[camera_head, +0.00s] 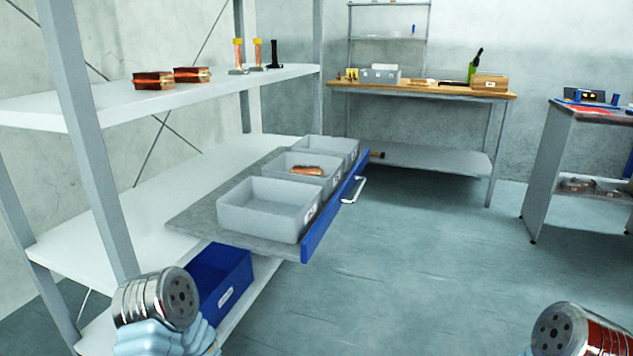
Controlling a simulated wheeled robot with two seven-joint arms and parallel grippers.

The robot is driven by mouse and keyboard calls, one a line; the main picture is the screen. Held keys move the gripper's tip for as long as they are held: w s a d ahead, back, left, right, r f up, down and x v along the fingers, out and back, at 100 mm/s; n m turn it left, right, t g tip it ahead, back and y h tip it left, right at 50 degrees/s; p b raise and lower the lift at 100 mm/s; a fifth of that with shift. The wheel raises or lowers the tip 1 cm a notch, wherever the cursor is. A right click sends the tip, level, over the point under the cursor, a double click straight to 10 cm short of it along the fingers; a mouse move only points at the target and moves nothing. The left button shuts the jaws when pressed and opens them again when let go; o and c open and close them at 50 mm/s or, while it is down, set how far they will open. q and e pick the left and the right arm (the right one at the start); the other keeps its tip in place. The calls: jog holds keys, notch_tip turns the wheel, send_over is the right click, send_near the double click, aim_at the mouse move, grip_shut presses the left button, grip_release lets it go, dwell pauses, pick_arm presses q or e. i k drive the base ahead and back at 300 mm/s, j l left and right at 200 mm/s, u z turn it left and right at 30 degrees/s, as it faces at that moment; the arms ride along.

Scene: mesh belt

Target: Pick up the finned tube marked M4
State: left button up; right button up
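No mark M4 can be read in this view. A copper-coloured piece (306,171) lies in the middle grey bin (279,168) on the pulled-out drawer; it may be a finned tube, but it is too small to tell. The near grey bin (268,219) looks empty, and the inside of the far grey bin (327,145) is only partly visible. Parts of my arms show at the bottom left and bottom right corners. No gripper fingers show, and both grippers are out of view.
The drawer (215,230) has a blue front and juts from the shelving. The upper shelf (100,106) holds copper blocks (153,80) and upright posts. A blue bin (222,283) sits below. A workbench (420,88) stands behind, another table at right. The floor (420,260) is clear.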

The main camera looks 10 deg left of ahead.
aim_at(144, 80)
jog(key=i+l+u, duration=0.4)
jog(key=l, duration=0.2)
jog(key=i+l+u, duration=0.45)
jog(key=l, duration=0.3)
jog(key=l+u, duration=0.2)
jog(key=l, duration=0.15)
jog(key=i+l+u, duration=0.2)
jog(key=l, duration=0.25)
jog(key=l+u, duration=0.1)
jog(key=l, duration=0.25)
jog(key=k+l+u, duration=0.15)
jog(key=l, duration=0.15)
jog(key=l+u, duration=0.1)
jog(key=l, duration=0.2)
jog(key=k, duration=0.05)
